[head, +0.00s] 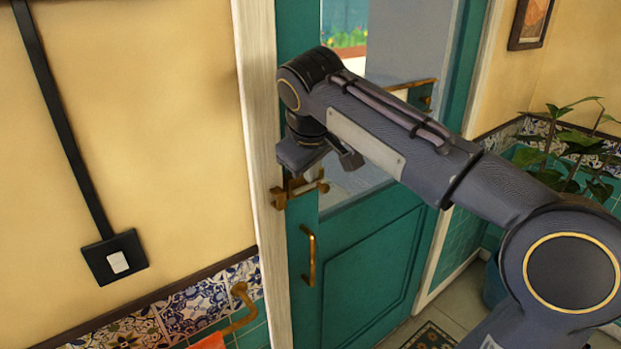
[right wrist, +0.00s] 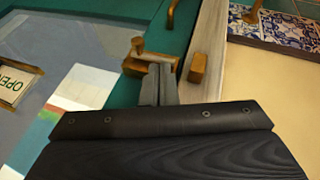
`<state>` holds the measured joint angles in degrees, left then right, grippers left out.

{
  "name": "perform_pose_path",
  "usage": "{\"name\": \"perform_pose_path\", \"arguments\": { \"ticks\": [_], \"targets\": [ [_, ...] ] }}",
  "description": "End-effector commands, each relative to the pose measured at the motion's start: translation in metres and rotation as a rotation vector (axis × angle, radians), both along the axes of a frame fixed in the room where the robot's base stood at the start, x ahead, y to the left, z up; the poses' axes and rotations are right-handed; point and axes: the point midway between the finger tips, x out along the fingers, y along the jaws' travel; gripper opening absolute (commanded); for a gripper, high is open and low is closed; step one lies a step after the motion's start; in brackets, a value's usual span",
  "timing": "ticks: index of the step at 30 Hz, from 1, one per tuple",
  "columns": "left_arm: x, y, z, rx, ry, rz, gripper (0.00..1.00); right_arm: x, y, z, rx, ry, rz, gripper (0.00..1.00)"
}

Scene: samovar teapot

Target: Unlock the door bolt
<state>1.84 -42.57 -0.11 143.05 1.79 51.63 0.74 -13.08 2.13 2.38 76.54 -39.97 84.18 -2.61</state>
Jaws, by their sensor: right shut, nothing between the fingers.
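The brass door bolt (head: 296,187) is on the teal door (head: 368,262), close to the white frame. It also shows in the right wrist view (right wrist: 133,66), with a small knob on it. A brass keeper (right wrist: 198,68) sits on the frame beside it; I see no rod across the gap between them. My right gripper (head: 318,182) is at the bolt. Its fingers are shut with nothing between them, and in the right wrist view the fingertips (right wrist: 160,68) overlap the bolt. I cannot tell if they touch it. My left gripper is out of view.
A brass pull handle (head: 309,255) is below the bolt. A brass hook (head: 240,300) with an orange cloth is on the tiled wall at left. A light switch (head: 117,262) is further left. A leafy plant (head: 575,150) stands at right. The door looks closed.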

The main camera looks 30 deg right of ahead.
Motion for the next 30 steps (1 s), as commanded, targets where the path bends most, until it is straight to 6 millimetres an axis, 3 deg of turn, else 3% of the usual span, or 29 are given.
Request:
{"name": "perform_pose_path", "arguments": {
  "ticks": [4, 10, 30],
  "targets": [
    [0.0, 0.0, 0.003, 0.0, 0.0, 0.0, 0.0, -0.011, 0.009, 0.027, 0.002, -0.006, 0.004, 0.0],
    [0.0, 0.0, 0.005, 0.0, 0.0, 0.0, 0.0, -0.021, 0.014, 0.046, 0.001, -0.002, 0.002, 0.0],
    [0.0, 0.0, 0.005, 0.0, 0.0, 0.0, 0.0, -0.024, 0.015, 0.048, 0.004, -0.002, 0.003, 0.0]
  ]
}}
